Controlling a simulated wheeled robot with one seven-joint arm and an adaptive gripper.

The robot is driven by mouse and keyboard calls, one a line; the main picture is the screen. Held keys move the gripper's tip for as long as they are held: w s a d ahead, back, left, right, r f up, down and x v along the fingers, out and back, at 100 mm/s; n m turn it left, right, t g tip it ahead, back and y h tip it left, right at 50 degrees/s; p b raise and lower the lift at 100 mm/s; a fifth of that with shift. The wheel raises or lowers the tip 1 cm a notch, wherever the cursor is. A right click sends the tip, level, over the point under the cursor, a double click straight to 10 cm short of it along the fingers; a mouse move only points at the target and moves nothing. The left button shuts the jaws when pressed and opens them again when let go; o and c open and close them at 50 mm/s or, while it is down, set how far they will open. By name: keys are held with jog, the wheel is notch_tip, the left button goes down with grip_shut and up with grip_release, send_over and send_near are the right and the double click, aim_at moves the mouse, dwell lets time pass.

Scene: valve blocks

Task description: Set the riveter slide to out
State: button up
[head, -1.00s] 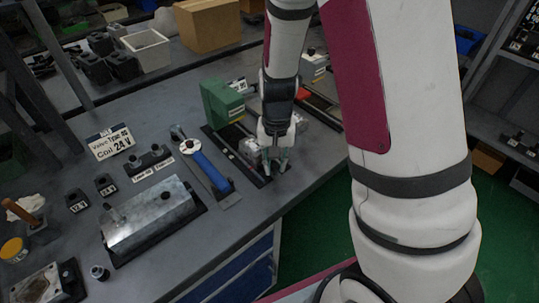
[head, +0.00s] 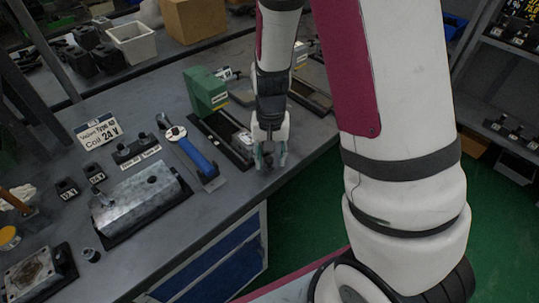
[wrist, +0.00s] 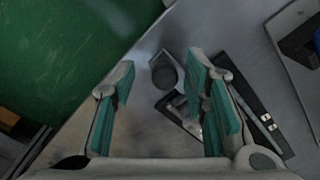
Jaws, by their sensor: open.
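The riveter is a green block (head: 206,90) with a dark rail base (head: 213,130) running from it toward the table's front edge. My gripper (head: 269,160) hangs over the front edge beside the near end of the rail, partly covering that area. In the wrist view the gripper (wrist: 160,75) is open, its teal fingers wide apart. A dark round knob-like part (wrist: 164,70) shows between the fingertips, with grey metal behind it; I cannot tell if either finger touches it. The rail base also shows right of the right finger (wrist: 250,105). The slide's exact position is partly hidden by my gripper.
A blue-handled tool (head: 197,154) lies left of the riveter. A white bin (head: 131,42) and a cardboard box (head: 195,18) stand behind. Green floor is open beyond the front edge.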

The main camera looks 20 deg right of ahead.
jog(key=shift+w+r, duration=0.15)
jog(key=shift+r, duration=0.3)
notch_tip(320, 180, up, 11)
dwell(0.3)
dwell(0.3)
jog(key=s+a+r+n+t+p, duration=0.1)
jog(key=s+r+n+t, duration=0.3)
jog(key=s+r, duration=1.2)
jog(key=s+n+p, duration=0.1)
jog(key=s, duration=0.3)
jog(key=shift+s+a+r, duration=0.15)
jog(key=shift+s+r, duration=0.05)
jog(key=shift+r, duration=0.05)
